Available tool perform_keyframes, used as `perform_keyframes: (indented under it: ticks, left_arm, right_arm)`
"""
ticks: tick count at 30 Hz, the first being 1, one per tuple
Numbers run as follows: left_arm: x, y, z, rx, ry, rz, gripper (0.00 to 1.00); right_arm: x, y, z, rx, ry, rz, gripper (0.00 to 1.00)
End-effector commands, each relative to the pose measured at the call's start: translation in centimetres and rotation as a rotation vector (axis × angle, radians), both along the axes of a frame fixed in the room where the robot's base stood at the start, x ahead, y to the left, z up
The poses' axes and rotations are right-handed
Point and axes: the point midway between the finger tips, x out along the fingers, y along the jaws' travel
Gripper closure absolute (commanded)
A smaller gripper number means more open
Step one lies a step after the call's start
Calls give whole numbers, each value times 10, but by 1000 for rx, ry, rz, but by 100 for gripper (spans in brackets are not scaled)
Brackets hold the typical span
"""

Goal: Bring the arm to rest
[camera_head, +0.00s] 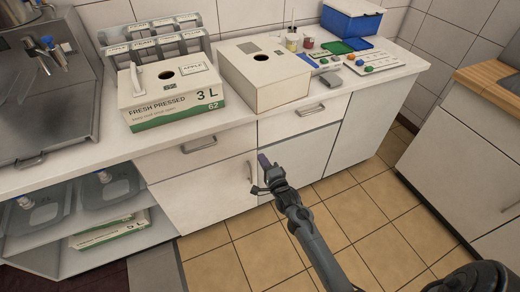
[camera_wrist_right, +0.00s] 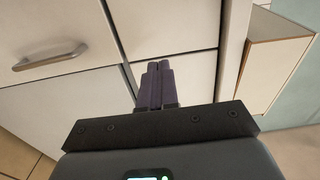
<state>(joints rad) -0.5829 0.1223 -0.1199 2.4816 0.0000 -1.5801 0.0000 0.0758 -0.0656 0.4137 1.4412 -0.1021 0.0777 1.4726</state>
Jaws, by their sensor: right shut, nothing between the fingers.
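My right gripper (camera_head: 264,161) hangs in front of the white cabinet doors, below the counter's front edge. Its two dark purple fingers (camera_wrist_right: 158,72) are together in the right wrist view, with nothing between them. It is apart from the boxes on the counter. My right arm (camera_head: 315,240) reaches up to it from the lower right over the tiled floor. My left gripper does not show in either view.
A white "Fresh pressed" box (camera_head: 170,97) and a plain box (camera_head: 265,74) stand on the counter. A blue bin (camera_head: 351,20) and small coloured items stand further right. Cabinet handles (camera_head: 310,110) stick out near the gripper. The floor (camera_head: 365,205) is clear.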

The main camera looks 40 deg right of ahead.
Motion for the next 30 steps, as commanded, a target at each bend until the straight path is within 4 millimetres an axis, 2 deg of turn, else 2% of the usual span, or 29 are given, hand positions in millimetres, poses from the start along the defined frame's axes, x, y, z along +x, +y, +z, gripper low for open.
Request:
perform_keyframes:
  ticks: [1, 6, 14, 17, 20, 23, 26, 30]
  left_arm:
    - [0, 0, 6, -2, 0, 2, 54]
    - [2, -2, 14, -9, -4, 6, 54]
    - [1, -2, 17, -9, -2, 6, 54]
    - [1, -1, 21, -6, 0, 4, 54]
    - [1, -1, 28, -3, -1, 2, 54]
    - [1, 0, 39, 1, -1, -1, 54]
    - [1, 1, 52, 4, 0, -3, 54]
    - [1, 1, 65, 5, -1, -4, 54]
  right_arm:
    - [-10, 3, 3, 1, 2, -1, 100]
    - [-33, 10, 2, 0, 1, -1, 100]
    - [-50, 15, 0, -1, 3, -1, 100]
    - [-61, 14, -8, -4, 27, -1, 100]
    - [-80, 16, -22, -19, 74, 18, 100]
    - [-98, 30, -11, -68, 94, 70, 100]
    - [-117, 60, 10, -132, 165, 158, 100]
    - [-146, 112, 29, -324, 384, 307, 100]
